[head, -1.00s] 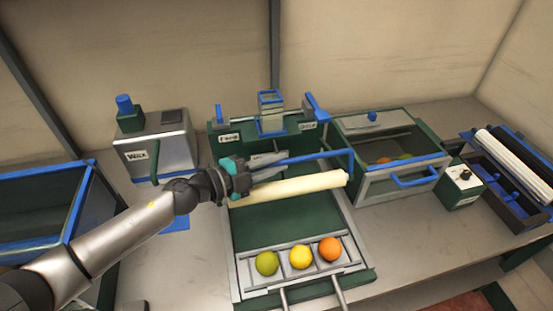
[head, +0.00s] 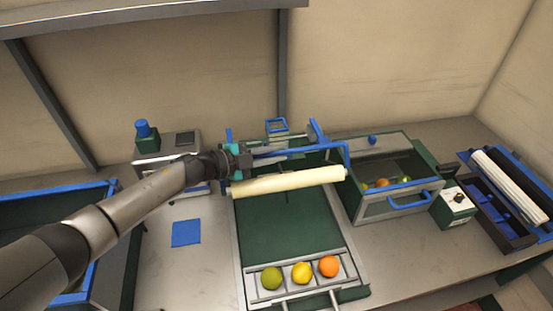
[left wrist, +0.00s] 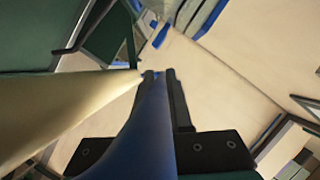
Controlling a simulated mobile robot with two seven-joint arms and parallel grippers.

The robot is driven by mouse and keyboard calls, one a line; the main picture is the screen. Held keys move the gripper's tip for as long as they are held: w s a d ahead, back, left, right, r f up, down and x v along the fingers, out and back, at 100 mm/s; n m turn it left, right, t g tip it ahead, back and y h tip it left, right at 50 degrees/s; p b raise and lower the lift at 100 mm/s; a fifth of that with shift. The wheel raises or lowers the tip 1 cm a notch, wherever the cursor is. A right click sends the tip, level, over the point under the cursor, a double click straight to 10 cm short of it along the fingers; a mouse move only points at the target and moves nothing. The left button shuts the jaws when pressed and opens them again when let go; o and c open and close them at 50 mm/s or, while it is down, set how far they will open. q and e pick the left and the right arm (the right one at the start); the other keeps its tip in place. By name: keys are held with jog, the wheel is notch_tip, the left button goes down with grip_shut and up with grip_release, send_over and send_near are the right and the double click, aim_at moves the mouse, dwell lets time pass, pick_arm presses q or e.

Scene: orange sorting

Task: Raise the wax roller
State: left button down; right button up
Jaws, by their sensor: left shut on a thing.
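The wax roller (head: 290,181) is a long cream cylinder hanging level from a blue frame bar (head: 310,151) above the green bed. My left gripper (head: 247,160) is at the left part of that bar and shut on it. In the left wrist view the blue bar (left wrist: 151,130) runs between the fingers of the gripper (left wrist: 158,76), and the roller (left wrist: 50,112) lies along the left. My arm hides part of the machine's left side. My right gripper is in neither view.
A rack (head: 336,290) with green, yellow and orange fruit lies at the bed's front. A fruit bin with a blue handle (head: 408,200) stands right, beside a knob box (head: 455,206) and a dark roller tray (head: 500,215). A blue-rimmed bin stands left.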

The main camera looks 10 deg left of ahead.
pick_arm(q)
jog(key=shift+w+a+r, duration=0.15)
jog(key=shift+w+r, duration=0.15)
jog(key=shift+w, duration=0.05)
jog(key=shift+r, duration=0.1)
jog(key=c, duration=0.8)
grip_release()
jog(key=shift+w, duration=0.1)
jog(key=shift+c, duration=0.2)
jog(key=shift+f, duration=0.2)
jog(key=shift+a, duration=0.1)
jog(key=shift+s+a, duration=0.25)
jog(key=shift+s, duration=0.1)
jog(key=shift+b+v, duration=0.55)
jog(key=shift+v, duration=6.7)
jog(key=shift+w, duration=0.1)
